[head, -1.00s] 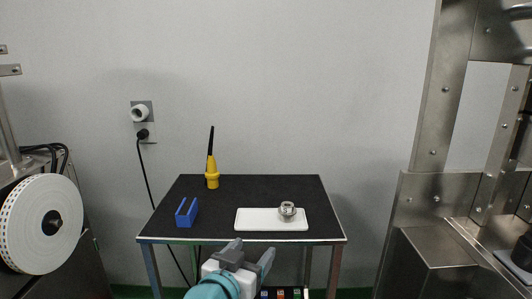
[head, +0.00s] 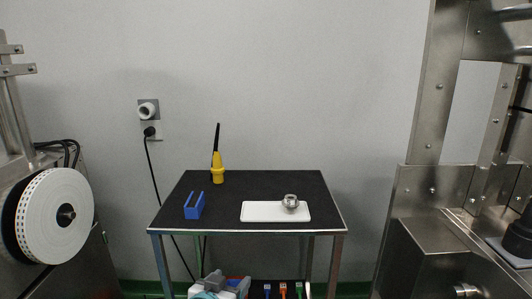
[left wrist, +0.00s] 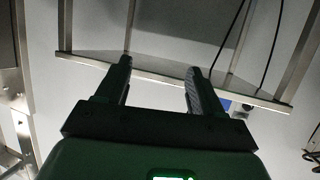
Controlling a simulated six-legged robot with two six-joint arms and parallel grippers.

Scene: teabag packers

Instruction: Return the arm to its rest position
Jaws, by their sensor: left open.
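My left gripper (head: 222,284) is low at the bottom edge of the head view, in front of and below the table (head: 262,232). In the left wrist view the gripper (left wrist: 160,75) has its two fingers apart with nothing between them, and the table's underside and legs (left wrist: 175,68) show beyond. My right gripper is not in view.
On the black tabletop are a blue holder (head: 194,206), a yellow tool with a black tip (head: 217,172), and a white plate (head: 262,212) bearing a round metal part (head: 290,201). A white reel (head: 58,216) stands left; a steel machine frame (head: 430,205) stands right.

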